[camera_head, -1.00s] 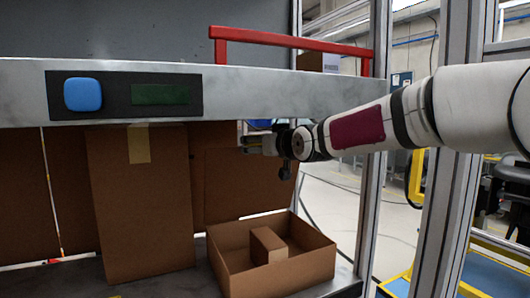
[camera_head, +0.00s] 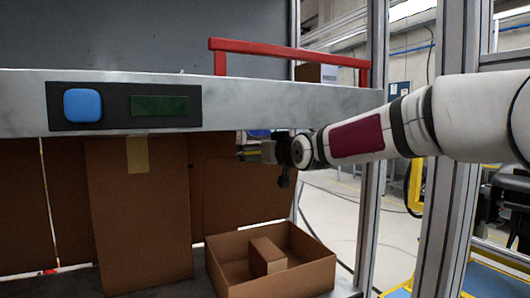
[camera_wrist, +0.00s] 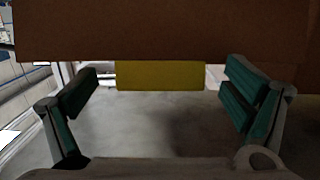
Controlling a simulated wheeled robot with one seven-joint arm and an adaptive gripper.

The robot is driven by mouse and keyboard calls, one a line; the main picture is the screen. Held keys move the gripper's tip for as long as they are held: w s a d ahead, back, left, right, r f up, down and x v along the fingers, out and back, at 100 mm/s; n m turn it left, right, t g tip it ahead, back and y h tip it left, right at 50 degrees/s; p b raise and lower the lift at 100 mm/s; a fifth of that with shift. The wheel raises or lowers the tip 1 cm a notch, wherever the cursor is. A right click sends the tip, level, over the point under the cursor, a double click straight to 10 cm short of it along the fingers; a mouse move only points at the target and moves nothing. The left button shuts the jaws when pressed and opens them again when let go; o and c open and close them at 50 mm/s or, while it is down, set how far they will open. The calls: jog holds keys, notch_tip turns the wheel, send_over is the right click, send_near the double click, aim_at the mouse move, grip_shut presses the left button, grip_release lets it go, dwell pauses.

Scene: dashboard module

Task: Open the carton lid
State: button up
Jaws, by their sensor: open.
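A tall brown carton panel (camera_head: 138,225) stands upright under the grey beam in the head view, with a pale yellow tape tab (camera_head: 137,155) at its top. In the wrist view, a brown cardboard edge (camera_wrist: 160,32) crosses the top, and a yellow tab (camera_wrist: 160,76) hangs below it. My gripper (camera_head: 245,152) is right of the tall panel, just under the beam, its fingertips dark against cardboard. In the wrist view my gripper (camera_wrist: 160,100) is open, its green-padded fingers on either side of the tab, apart from it. I cannot tell whether both views show the same tab.
The grey beam (camera_head: 290,103) with a blue button (camera_head: 83,104) runs close above my gripper. An open box (camera_head: 310,272) holding a small brown block (camera_head: 266,257) sits below. A red rail (camera_head: 290,52) is above the beam, and a metal post (camera_head: 370,190) stands at right.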

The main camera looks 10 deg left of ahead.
jog(key=v, duration=0.7)
jog(key=shift+s+r, duration=0.1)
dwell(0.4)
